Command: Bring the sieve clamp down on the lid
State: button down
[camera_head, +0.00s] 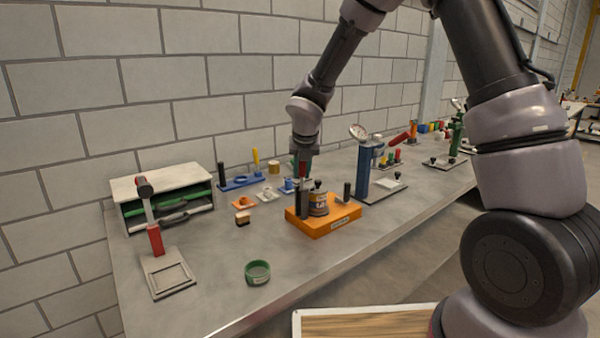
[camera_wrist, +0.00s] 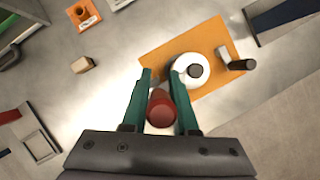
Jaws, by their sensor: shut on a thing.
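An orange base (camera_head: 335,225) stands on the bench and also shows in the wrist view (camera_wrist: 225,35). On it is a small, round, labelled container (camera_head: 318,207), apparently the sieve. From above, its pale round lid (camera_wrist: 204,77) shows, with a dark knob (camera_wrist: 195,71) over its middle. The clamp's red handle (camera_wrist: 160,110) stands between the green fingers of my gripper (camera_wrist: 162,72). My gripper (camera_head: 303,168) is shut on this handle, above the left end of the base. The handle looks roughly upright. The clamp's arm and joint are mostly hidden.
A dark post (camera_head: 347,191) stands on the base's right side. A blue press with a gauge (camera_head: 363,175) is just beyond. A red-handled press (camera_head: 155,240), a green ring (camera_head: 257,272) and a small block (camera_head: 242,218) stand left. The bench front is clear.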

jog(key=shift+d+f+g, duration=0.15)
jog(key=shift+d+g, duration=0.05)
jog(key=shift+g, duration=0.1)
dwell(0.4)
jog(key=c, duration=0.7)
grip_release()
jog(key=shift+r, duration=0.2)
jog(key=v, duration=1)
jog(key=shift+s+d+r, duration=0.15)
jog(key=shift+s, duration=0.05)
